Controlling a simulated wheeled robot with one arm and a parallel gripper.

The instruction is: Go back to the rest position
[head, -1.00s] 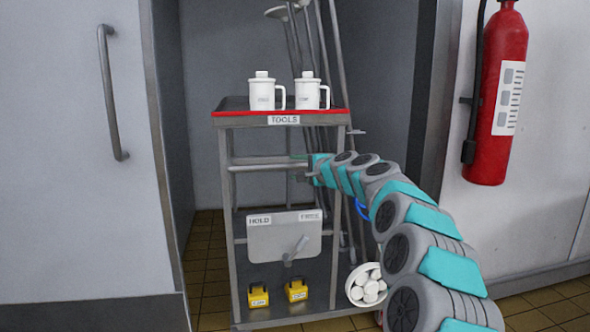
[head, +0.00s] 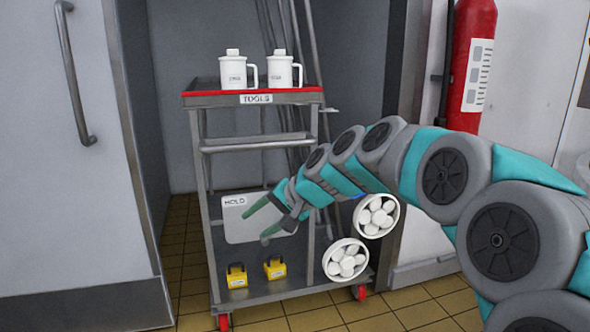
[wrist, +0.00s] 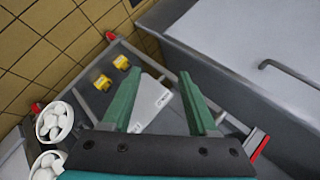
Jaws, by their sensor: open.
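My gripper (head: 257,222) is open and empty, its two green fingers apart. In the head view it is in front of the tool cart (head: 231,292), before the grey panel labelled HOLD (head: 235,226), and covers the panel's right part. I cannot tell if the fingers touch the panel.
Two white lidded mugs (head: 233,72) (head: 280,73) stand on the cart's top. Two yellow padlock-like blocks (head: 237,277) (head: 275,268) sit on its lower shelf. Two white bins of white pieces (head: 346,260) (head: 377,216) are at right. A red extinguisher (head: 472,70) hangs on the wall.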

